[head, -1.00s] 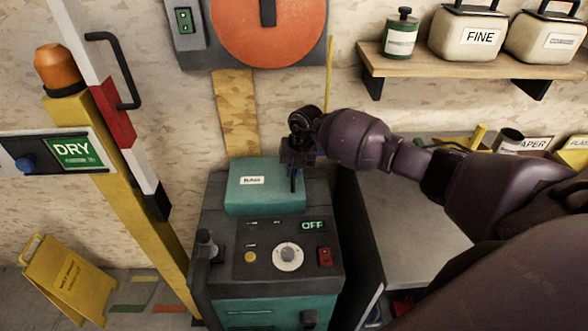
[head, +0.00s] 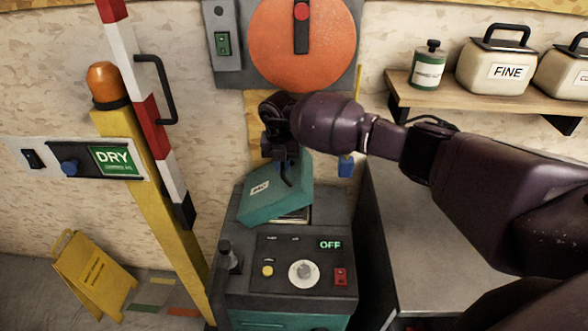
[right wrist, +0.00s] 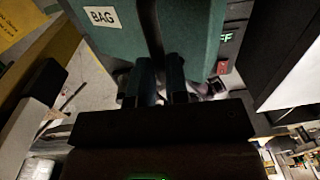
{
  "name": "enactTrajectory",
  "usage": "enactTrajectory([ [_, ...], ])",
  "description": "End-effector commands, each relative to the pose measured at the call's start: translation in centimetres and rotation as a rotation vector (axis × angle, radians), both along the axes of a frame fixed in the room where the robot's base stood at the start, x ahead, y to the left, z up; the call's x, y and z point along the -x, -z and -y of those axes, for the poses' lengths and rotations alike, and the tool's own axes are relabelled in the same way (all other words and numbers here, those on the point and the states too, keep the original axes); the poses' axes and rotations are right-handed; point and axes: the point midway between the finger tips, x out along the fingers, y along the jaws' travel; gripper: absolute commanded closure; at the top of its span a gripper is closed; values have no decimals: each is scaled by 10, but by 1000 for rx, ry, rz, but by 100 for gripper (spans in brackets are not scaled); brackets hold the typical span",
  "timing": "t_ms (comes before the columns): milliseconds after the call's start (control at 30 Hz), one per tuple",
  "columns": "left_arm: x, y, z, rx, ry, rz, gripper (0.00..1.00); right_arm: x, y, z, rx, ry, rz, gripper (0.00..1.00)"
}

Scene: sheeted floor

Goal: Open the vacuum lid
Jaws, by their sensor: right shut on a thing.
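The vacuum (head: 290,300) is a grey and teal machine with a panel that reads OFF. Its teal lid (head: 265,207), with a small white label, is tilted up at its right side, and an opening shows under its right front edge. My right gripper (head: 287,176) is at the lid's top right edge, shut on the lid. In the right wrist view the teal lid (right wrist: 190,30) with its BAG label fills the top, right in front of the fingers (right wrist: 160,88). The exact grip spot is partly hidden. My left gripper is not in view.
A striped barrier arm (head: 150,110) and yellow post (head: 150,200) stand left of the vacuum. A grey bench (head: 430,240) is on the right. A shelf (head: 480,100) with canisters is at the upper right. A yellow floor sign (head: 90,275) stands at lower left.

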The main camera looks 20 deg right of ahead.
Motion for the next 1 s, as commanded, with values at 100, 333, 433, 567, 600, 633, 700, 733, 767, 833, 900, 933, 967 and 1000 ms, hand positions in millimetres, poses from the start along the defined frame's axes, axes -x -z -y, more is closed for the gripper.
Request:
enactTrajectory([
  [100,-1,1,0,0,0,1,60,-1,2,-10,-6,-4,-3,100],
  [333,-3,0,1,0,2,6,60,-1,2,-13,-6,-4,-5,100],
  [433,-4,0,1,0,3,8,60,-1,3,-13,-6,-5,-6,100],
  [567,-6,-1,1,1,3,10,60,0,4,-14,-6,-5,-8,100],
  [600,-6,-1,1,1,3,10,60,0,4,-14,-6,-5,-8,84],
  [633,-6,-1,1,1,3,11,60,0,5,-13,-6,-5,-8,79],
  [700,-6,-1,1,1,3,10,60,0,4,-13,-5,-4,-9,69],
  [733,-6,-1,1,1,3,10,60,0,4,-13,-5,-5,-8,64],
  [767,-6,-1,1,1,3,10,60,-1,3,-12,-5,-5,-8,60],
  [833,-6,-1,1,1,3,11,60,-1,2,-12,-4,-4,-6,60],
  [900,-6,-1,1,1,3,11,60,-2,1,-11,-4,-3,-5,60],
  [933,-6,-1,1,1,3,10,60,-2,1,-11,-4,-3,-5,60],
  [967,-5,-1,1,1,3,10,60,-2,1,-11,-4,-3,-5,60],
  [1000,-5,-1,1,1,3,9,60,-2,0,-11,-3,-3,-4,60],
])
